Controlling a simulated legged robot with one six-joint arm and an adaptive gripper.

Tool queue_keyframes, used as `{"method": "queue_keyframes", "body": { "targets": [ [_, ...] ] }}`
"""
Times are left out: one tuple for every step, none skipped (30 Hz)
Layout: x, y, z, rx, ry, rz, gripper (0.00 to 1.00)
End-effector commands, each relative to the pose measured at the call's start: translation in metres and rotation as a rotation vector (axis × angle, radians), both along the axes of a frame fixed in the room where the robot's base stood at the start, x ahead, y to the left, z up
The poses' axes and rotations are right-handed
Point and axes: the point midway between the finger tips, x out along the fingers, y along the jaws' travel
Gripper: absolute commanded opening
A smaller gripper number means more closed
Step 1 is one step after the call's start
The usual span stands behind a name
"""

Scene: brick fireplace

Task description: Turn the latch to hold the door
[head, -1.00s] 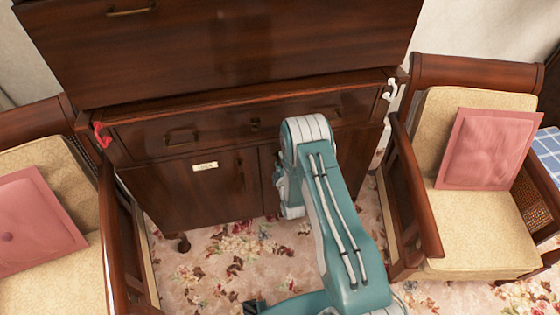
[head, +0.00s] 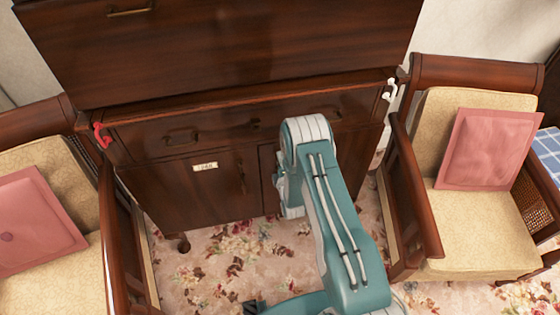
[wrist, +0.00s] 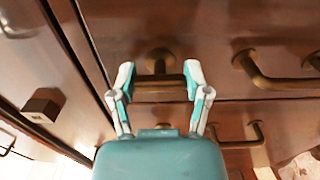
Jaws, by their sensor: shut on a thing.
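In the wrist view, my gripper (wrist: 159,76) has its two white-and-teal fingers on either side of a bronze latch (wrist: 157,87). The latch is a short bar below a round mount on dark wood, and it lies crosswise between the fingertips. In the head view, the dark wooden cabinet has a left door (head: 205,195) with a small pale label and a right door (head: 268,165) partly behind my arm. The fingers and the held latch are hidden by my arm in that view. The doors look closed there.
Bronze handles (wrist: 268,75) sit right of my gripper in the wrist view, and a square knob (wrist: 40,106) sits left. Armchairs with pink cushions flank the cabinet, left (head: 35,215) and right (head: 490,148). Red (head: 102,135) and white (head: 390,90) hooks mark its top corners.

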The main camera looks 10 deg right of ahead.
Motion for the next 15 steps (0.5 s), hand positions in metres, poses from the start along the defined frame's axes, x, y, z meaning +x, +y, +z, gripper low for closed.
{"method": "queue_keyframes", "body": {
  "targets": [
    [-0.0022, 0.0037, -0.0043, -0.001, 0.013, 0.01, 0.14],
    [-0.0022, 0.0037, -0.0044, -0.001, 0.013, 0.01, 0.14],
    [-0.0023, 0.0038, -0.0045, -0.001, 0.013, 0.01, 0.75],
    [-0.0024, 0.0037, -0.0046, 0.0, 0.013, 0.009, 0.89],
    [-0.0024, 0.0036, -0.0045, 0.0, 0.013, 0.009, 0.97],
    [-0.0023, 0.003, -0.0043, 0.0, 0.012, 0.008, 0.97],
    [-0.0021, 0.0027, -0.0039, 0.0, 0.011, 0.007, 0.97],
    [-0.0021, 0.0025, -0.0034, 0.0, 0.01, 0.006, 0.97],
    [-0.002, 0.0021, -0.0029, 0.0, 0.009, 0.006, 0.97],
    [-0.0019, 0.0019, -0.0026, 0.0, 0.008, 0.005, 0.97],
    [-0.0019, 0.0017, -0.0023, 0.0, 0.007, 0.005, 0.97],
    [-0.0018, 0.0015, -0.0021, 0.001, 0.007, 0.004, 0.97],
    [-0.0017, 0.0013, -0.0019, 0.001, 0.006, 0.004, 0.97],
    [-0.0017, 0.0012, -0.0017, 0.001, 0.006, 0.003, 0.97],
    [-0.0016, 0.001, -0.0016, 0.001, 0.005, 0.003, 0.97]
  ]
}}
